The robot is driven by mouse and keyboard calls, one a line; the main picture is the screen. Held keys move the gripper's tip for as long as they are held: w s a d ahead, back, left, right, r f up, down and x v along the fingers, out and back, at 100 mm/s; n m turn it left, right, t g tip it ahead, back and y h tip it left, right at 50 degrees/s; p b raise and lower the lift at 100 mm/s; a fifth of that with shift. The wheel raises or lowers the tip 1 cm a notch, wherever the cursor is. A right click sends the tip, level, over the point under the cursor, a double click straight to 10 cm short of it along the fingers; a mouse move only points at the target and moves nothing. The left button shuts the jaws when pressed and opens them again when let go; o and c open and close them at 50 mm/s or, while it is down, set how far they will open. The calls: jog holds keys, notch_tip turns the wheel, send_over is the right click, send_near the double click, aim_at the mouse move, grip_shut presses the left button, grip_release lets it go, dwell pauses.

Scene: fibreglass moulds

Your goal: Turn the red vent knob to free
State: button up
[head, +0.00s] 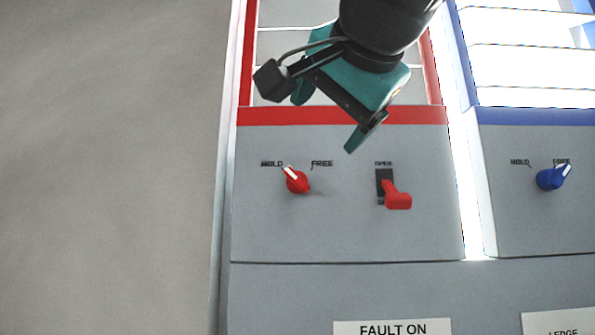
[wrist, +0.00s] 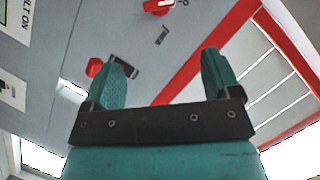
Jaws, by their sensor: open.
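The red vent knob (head: 297,182) sits on the grey panel of the red-framed unit in the head view. Its white pointer aims up-left at the HOLD mark, and FREE is printed to its upper right. The knob also shows at the top of the wrist view (wrist: 158,6). My gripper (head: 325,125) is above and to the right of the knob, apart from it. Its teal fingers also show in the wrist view (wrist: 163,78), spread wide with nothing between them.
A red lever (head: 397,199) in a dark slot marked OPEN sticks out right of the knob. A blue knob (head: 550,179) is on the blue-framed unit at right. A FAULT ON label (head: 392,328) is below. Bare grey wall (head: 110,170) lies at left.

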aim_at(299, 177)
jog(key=p+x, duration=0.3)
jog(key=x, duration=1.4)
jog(key=shift+f, duration=0.1)
jog(key=shift+s, duration=0.1)
jog(key=shift+c, duration=0.5)
jog(key=c, duration=0.8)
